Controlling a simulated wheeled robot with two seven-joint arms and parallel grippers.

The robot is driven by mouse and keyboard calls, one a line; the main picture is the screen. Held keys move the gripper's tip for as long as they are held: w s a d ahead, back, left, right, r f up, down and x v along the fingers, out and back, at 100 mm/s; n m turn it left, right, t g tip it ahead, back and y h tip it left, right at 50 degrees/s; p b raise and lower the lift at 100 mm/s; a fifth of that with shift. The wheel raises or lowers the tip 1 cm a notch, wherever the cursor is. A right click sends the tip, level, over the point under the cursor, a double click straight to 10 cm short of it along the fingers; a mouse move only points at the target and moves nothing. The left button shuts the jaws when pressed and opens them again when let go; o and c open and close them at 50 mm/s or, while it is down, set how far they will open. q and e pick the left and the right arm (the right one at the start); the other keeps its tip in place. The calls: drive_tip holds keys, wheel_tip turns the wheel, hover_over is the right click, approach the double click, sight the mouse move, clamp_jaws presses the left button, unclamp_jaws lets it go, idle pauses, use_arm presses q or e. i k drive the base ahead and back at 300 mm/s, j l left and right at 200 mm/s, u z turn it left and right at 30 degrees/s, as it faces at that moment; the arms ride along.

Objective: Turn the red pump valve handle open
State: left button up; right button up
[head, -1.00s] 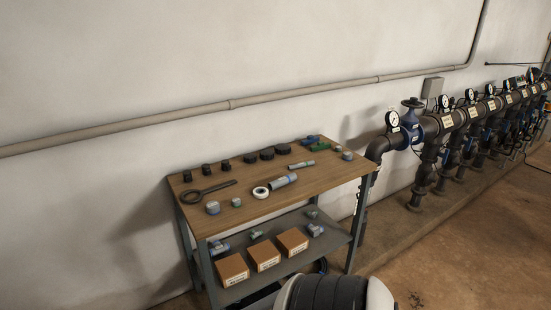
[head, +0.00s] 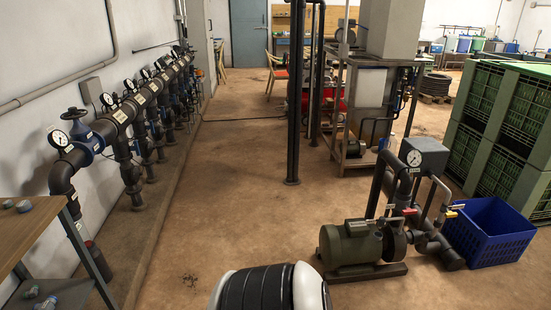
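A green pump with a motor (head: 350,243) stands on the floor at the lower right of the head view. Dark pipes rise from it to a grey box with a round gauge (head: 414,158). A small red handle (head: 407,211) shows on the pipework just right of the motor. Another small lever with yellow and red parts (head: 456,208) sits further right, by the blue crate. Both are too small for me to tell how far they are turned. Neither of my grippers is in view.
A blue crate (head: 490,238) stands right of the pump, with green stacked crates (head: 505,120) behind. A dark post (head: 293,100) rises mid-floor. A pipe manifold with gauges (head: 125,115) runs along the left wall, beside a workbench (head: 22,235).

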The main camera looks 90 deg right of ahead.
sight(408, 211)
drive_tip(key=z, duration=3.85)
drive_tip(key=i+l+u, duration=0.1)
drive_tip(key=i+l, duration=0.25)
